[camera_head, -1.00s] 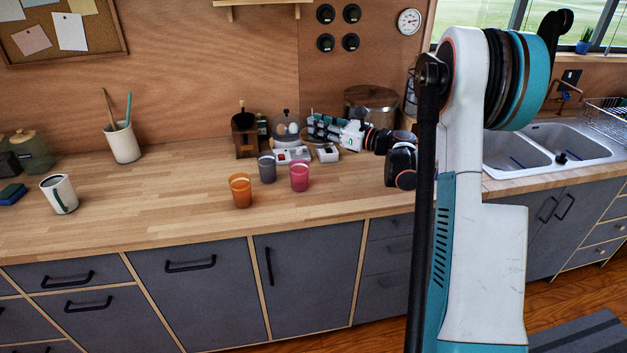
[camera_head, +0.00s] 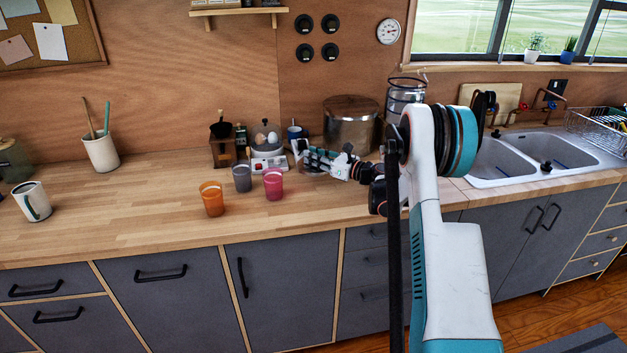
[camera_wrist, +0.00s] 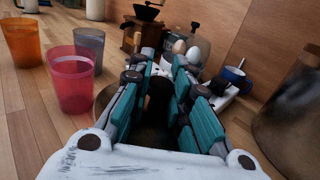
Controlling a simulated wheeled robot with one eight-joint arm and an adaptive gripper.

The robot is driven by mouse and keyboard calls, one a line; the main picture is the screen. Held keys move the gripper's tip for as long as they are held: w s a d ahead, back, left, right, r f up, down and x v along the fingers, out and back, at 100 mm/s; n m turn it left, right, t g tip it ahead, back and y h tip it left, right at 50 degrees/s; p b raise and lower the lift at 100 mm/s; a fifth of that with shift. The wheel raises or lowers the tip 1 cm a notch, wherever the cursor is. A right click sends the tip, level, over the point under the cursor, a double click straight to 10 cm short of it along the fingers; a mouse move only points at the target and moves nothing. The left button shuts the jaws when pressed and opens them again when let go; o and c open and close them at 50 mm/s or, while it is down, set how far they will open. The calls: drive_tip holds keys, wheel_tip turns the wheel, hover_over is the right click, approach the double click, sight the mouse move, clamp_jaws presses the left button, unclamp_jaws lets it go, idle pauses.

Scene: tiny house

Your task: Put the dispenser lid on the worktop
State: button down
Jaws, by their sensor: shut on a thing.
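My gripper (camera_head: 304,152) reaches leftward, low over the back of the worktop (camera_head: 140,212), right of the cups. In the wrist view its teal-padded fingers (camera_wrist: 158,74) are closed around a dark upright part. A brownish round rim, which looks like the dispenser lid (camera_wrist: 105,98), shows beneath and left of the fingers. Most of the lid is hidden by the fingers and the wrist. In the head view only a small brownish edge shows under the gripper. I cannot tell whether the lid touches the worktop.
An orange cup (camera_head: 212,199), a grey cup (camera_head: 242,178) and a pink cup (camera_head: 273,185) stand close left. An egg cooker (camera_head: 266,147), a coffee grinder (camera_head: 222,150) and a blue mug (camera_wrist: 236,78) are near the fingertips. A large pot (camera_head: 351,124) stands behind. The worktop's left middle is clear.

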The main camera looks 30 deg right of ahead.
drive_tip(key=shift+f+b, duration=0.85)
drive_tip(key=shift+f, duration=2.6)
drive_tip(key=shift+f, duration=0.2)
drive_tip(key=c, duration=1.5)
unclamp_jaws()
drive_tip(key=shift+r, duration=0.2)
drive_tip(key=shift+s+d, duration=0.15)
drive_tip(key=shift+s, duration=0.05)
drive_tip(key=p+v, duration=0.2)
drive_tip(key=v, duration=0.9)
drive_tip(key=shift+s, duration=0.25)
